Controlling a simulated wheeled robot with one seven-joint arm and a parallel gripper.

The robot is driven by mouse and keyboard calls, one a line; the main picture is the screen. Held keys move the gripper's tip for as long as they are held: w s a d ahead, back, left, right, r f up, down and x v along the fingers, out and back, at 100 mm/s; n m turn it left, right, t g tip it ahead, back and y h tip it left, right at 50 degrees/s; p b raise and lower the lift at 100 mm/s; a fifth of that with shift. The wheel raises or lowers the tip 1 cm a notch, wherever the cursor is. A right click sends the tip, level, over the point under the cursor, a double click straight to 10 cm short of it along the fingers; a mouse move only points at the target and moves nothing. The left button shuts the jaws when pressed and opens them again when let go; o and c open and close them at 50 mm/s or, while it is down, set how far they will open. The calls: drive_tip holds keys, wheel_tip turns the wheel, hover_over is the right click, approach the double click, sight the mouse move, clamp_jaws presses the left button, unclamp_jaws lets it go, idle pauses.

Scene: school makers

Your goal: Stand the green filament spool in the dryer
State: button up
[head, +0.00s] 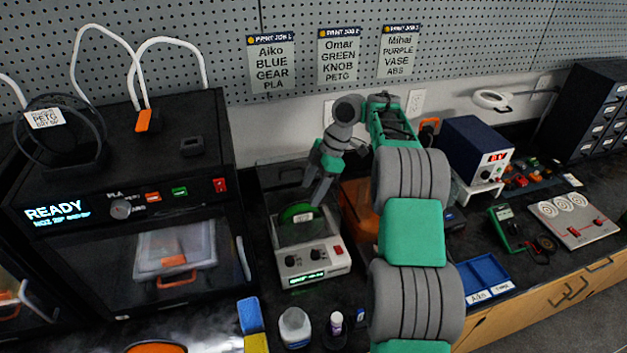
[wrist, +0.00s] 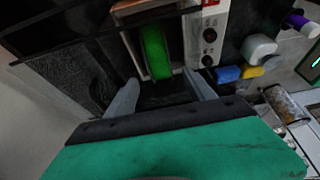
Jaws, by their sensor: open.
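The green filament spool (head: 297,213) sits in the open top of the dryer (head: 312,262), a light box with knobs and a lit display. In the wrist view the spool (wrist: 155,52) shows edge-on, standing upright in the dark bay beside the dryer's knob panel (wrist: 208,45). My gripper (head: 312,192) is above the dryer at the spool. In the wrist view its fingers (wrist: 161,92) are spread apart and empty, one to each side of the spool's near end, with visible gaps. The spool's lower part is hidden inside the bay.
A printer (head: 130,215) stands left of the dryer. Bottles (head: 295,328) stand in front of it. An orange item (head: 357,205) is partly hidden behind my arm. A blue tray (head: 485,280) and a power supply (head: 475,150) are to the right. The pegboard rises behind.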

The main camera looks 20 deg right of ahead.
drive_tip(key=shift+r, duration=0.55)
drive_tip(key=s+a+r+m+t+h, duration=0.1)
drive_tip(key=s+a+r+m+t, duration=0.1)
drive_tip(key=s+a+r+m, duration=0.7)
drive_tip(key=s+d+f+m+t+h, duration=0.1)
drive_tip(key=s+m, duration=0.3)
drive_tip(key=s, duration=0.5)
drive_tip(key=s+d+f+m+t+h, duration=0.1)
drive_tip(key=s+d+m+h, duration=0.1)
drive_tip(key=s+m, duration=0.3)
drive_tip(key=s+d, duration=0.1)
drive_tip(key=s, duration=0.2)
drive_tip(key=shift+s+d+f+h, duration=0.3)
drive_tip(key=shift+s+d, duration=0.05)
